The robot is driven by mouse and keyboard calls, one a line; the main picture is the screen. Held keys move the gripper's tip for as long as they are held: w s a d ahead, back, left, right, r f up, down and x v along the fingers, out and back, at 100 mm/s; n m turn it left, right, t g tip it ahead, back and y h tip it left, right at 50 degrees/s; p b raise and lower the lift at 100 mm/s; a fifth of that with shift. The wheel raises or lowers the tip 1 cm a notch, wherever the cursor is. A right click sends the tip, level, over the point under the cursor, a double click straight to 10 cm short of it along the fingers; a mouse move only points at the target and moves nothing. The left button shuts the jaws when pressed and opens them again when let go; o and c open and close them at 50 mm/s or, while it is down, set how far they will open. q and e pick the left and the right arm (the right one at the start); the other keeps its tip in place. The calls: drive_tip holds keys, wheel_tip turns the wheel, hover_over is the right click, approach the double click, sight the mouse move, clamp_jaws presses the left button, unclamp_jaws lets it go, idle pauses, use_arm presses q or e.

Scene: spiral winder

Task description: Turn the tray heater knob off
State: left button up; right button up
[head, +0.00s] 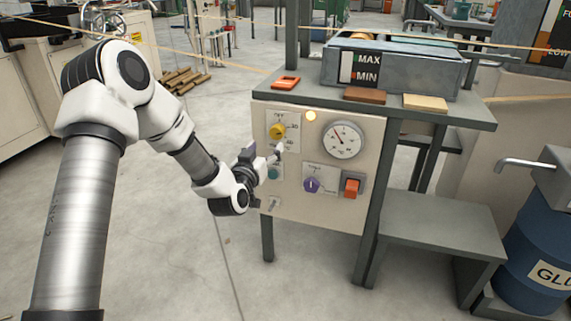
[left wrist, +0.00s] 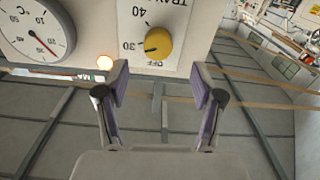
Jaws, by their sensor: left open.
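The yellow tray heater knob (head: 277,131) is on the upper left of the cream control panel (head: 330,210). It also shows in the left wrist view (left wrist: 158,42), upside down, on a white plate with OFF, 30 and 40 marks. A dark pointer mark on the knob lies near the 30 side in that view. My left gripper (head: 275,155) is just below the knob in the head view. In the left wrist view its two fingers (left wrist: 160,88) are apart and empty, and the knob lies beyond the gap between them, not touched. My right gripper is in neither view.
A lit lamp (head: 311,115) and a round gauge (head: 342,140) are right of the knob. A purple knob (head: 311,185) and an orange switch (head: 351,187) sit lower. A grey tank (head: 400,70) stands on the bench above. Open floor lies to the left.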

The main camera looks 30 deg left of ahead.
sight(275, 135)
use_arm(q)
drive_tip(key=b+x, duration=0.2)
drive_tip(key=x, duration=0.5)
drive_tip(key=shift+w+d+r, duration=0.1)
drive_tip(key=shift+w, duration=0.1)
drive_tip(key=shift+w+r, duration=0.1)
drive_tip(key=shift+w, duration=0.1)
drive_tip(key=c, duration=1.1)
